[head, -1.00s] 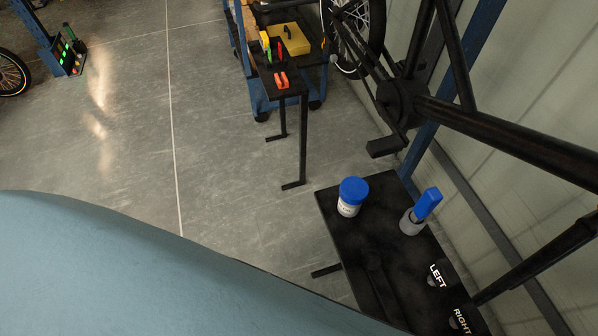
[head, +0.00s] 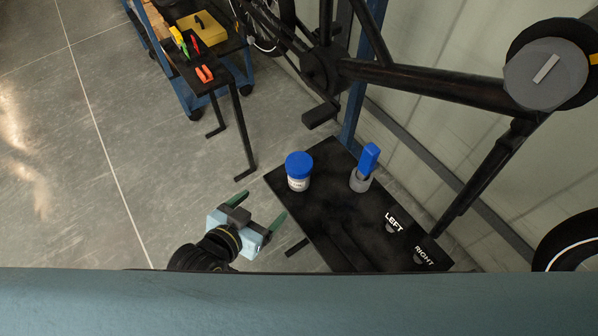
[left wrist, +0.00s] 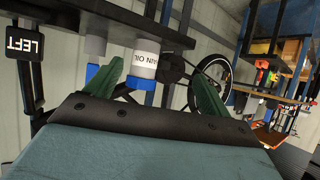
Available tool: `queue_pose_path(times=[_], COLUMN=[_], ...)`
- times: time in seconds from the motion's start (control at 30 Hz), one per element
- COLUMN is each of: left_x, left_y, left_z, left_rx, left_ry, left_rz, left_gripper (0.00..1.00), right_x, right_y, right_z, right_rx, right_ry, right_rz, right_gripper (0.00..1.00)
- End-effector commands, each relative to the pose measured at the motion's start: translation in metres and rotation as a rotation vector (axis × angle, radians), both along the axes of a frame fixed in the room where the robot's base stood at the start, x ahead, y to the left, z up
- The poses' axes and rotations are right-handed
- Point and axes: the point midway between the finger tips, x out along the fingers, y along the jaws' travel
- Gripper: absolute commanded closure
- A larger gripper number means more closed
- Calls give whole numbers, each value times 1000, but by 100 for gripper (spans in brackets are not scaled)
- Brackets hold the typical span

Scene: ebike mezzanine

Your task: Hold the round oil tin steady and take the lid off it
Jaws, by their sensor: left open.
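The round oil tin is white with a blue lid (head: 299,161) on top. The tin's body (head: 298,183) stands upright on a black shelf (head: 325,215). In the left wrist view the tin (left wrist: 145,63) appears upside down, lettered "...AIN OIL", ahead between the finger lines, with its lid (left wrist: 142,84) partly behind the gripper. My left gripper (head: 262,205) is open and empty, below and left of the tin in the head view, with a gap between them. Its green fingers also show in the left wrist view (left wrist: 158,80). My right gripper is not in view.
A grey cup with a blue item (head: 368,160) stands right of the tin. Labels "LEFT" (head: 394,222) and "RIGHT" (head: 425,256) mark the shelf's right part. A black bike frame (head: 430,83) overhangs behind. A tool cart (head: 205,75) stands upper left. Floor left is clear.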

Motion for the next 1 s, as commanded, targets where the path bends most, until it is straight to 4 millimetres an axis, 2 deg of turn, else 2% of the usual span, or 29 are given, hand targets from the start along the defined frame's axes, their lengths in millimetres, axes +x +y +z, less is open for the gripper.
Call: queue_pose_path(times=[0.03,0.1,0.23,0.6,0.87,1.0], left_x=[0,0,4,54,69,83], left_y=[-6,-11,-17,-49,-60,-73], left_z=[21,40,55,32,24,14], left_rx=[-19,-36,-52,-55,-56,-57], left_ry=[-32,-61,-88,-91,-89,-91], left_rz=[-13,-26,-36,-36,-36,-36], left_gripper=[18,18,18,18,18,18], right_x=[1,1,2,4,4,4], right_y=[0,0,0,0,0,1], right_z=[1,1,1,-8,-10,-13], right_rx=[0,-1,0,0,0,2], right_ry=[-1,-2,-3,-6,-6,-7], right_rz=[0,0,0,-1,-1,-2], right_gripper=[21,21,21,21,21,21])
